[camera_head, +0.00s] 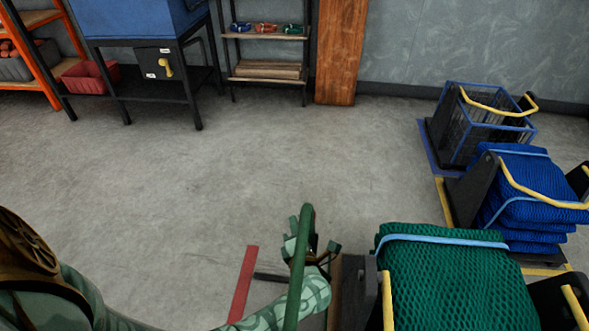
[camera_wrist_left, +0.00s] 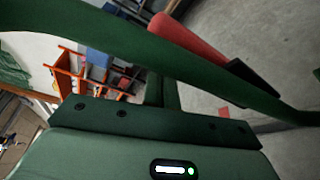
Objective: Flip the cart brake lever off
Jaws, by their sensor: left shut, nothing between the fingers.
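A red lever (camera_head: 243,285) with a dark stem is low in the middle of the head view, left of the cart with green netting. In the left wrist view the red lever (camera_wrist_left: 187,37) runs into a black part at upper right. A green bar (camera_head: 299,270) stands upright beside it; a green bar (camera_wrist_left: 150,55) also crosses the left wrist view. My left gripper (camera_head: 312,244) is shut and empty, partly hidden behind the bar, right of the lever and apart from it. Its fingertips are not clear in the left wrist view. My right gripper is not in view.
Green netting (camera_head: 450,285) fills the near right, with a yellow handle beside it. Blue netting (camera_head: 525,185) and a blue-framed crate (camera_head: 490,135) stand behind. Shelves (camera_head: 265,75) and a blue bench unit (camera_head: 140,20) line the back. The middle floor is clear.

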